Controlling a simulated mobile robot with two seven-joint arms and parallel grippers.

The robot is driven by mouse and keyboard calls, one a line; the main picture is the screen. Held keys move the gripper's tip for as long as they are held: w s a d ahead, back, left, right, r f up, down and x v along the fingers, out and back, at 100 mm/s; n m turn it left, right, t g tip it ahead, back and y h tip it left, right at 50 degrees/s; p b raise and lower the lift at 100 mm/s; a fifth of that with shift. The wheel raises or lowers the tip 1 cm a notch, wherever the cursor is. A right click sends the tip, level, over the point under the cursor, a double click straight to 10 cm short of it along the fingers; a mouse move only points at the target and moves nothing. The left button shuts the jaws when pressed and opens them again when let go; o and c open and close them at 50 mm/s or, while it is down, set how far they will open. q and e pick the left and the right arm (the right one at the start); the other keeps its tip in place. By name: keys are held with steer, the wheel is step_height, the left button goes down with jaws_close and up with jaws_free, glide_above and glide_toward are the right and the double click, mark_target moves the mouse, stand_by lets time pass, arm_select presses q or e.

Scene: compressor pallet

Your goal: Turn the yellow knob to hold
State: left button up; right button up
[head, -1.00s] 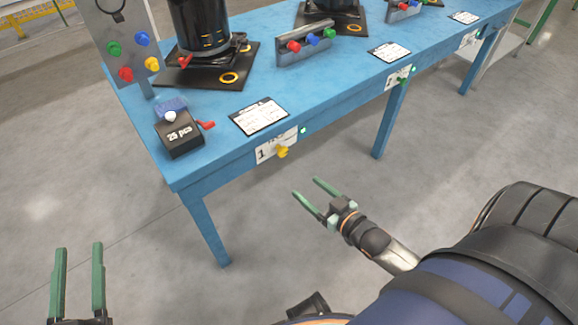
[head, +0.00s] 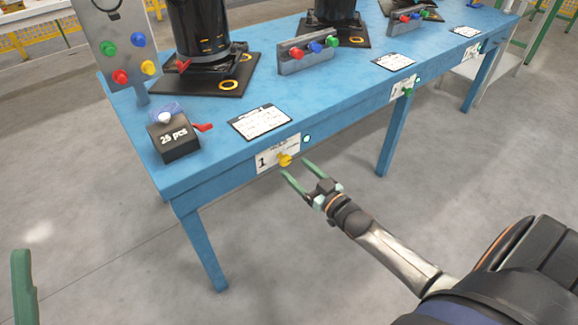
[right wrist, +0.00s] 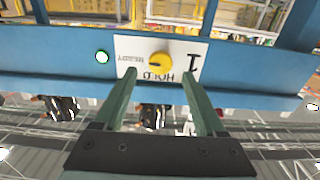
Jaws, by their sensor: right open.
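The yellow knob (head: 284,160) sits on a white label plate (head: 265,157) marked 1 on the blue table's front edge. In the right wrist view the knob (right wrist: 158,63) is upside down on its plate, with the word HOLD beside it and smaller, hard-to-read lettering to its left. My right gripper (head: 295,171) is open and empty just in front of the knob; its green fingers (right wrist: 160,88) point at the plate, one on each side of the knob, apart from it. My left gripper (head: 22,285) shows only a green finger at the lower left edge.
A lit round light (head: 306,139) is right of the knob. On the blue table (head: 215,165) are a black 25 pcs box (head: 174,142), a paper card (head: 262,122) and a grey block with coloured knobs (head: 306,60). A green knob (head: 408,92) is farther along the edge.

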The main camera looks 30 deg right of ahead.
mark_target(287, 161)
steer(key=shift+w+a+b, duration=0.15)
steer(key=shift+w+b, duration=0.35)
steer(key=shift+w, duration=1.6)
jaws_close()
